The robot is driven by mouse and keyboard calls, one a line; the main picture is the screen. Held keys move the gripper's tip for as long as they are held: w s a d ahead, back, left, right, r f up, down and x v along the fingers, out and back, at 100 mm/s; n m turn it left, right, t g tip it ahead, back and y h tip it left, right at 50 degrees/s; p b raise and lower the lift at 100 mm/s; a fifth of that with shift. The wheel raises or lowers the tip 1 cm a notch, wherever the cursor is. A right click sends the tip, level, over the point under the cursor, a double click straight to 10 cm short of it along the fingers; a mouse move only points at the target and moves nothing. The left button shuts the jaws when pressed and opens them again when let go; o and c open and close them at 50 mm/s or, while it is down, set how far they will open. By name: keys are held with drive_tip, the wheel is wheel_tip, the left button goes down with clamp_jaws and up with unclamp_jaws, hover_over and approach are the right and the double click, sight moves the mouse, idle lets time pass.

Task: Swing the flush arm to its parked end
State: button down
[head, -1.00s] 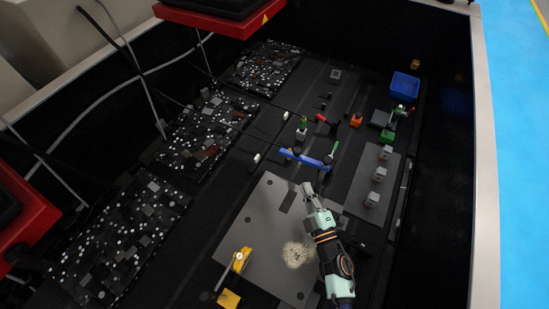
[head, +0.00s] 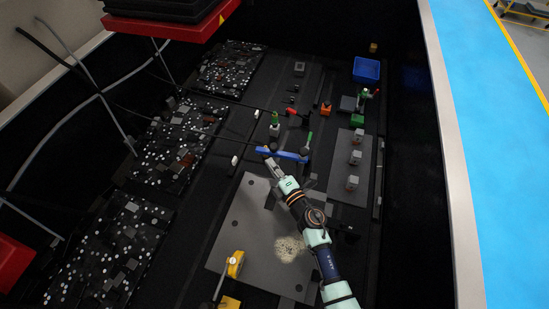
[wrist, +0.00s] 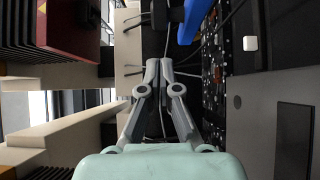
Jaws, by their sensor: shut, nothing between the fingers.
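A long blue bar (head: 284,155), which looks like the flush arm, lies roughly crosswise beyond the grey plate in the head view. A blue part of it also shows at the top of the wrist view (wrist: 192,20), right of my fingers. My gripper (head: 269,162) is shut and empty, on the near side of the bar close to its left end. In the wrist view my gripper (wrist: 159,64) has its fingertips together. I cannot tell whether the fingers touch the bar. A parked end cannot be made out.
The grey plate (head: 240,220) lies under my arm. A yellow fixture (head: 235,264) stands at its near left. Grey blocks (head: 355,157) stand in a row at right, with a blue bin (head: 367,70) at back right. Dark panels with white dots (head: 165,150) line the left side.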

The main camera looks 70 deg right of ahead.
sight(271, 151)
drive_tip(key=shift+d, duration=1.6)
drive_tip(key=shift+w+d, duration=0.25)
drive_tip(key=shift+d, duration=0.3)
drive_tip(key=shift+f, duration=0.15)
drive_tip(key=shift+a, duration=0.1)
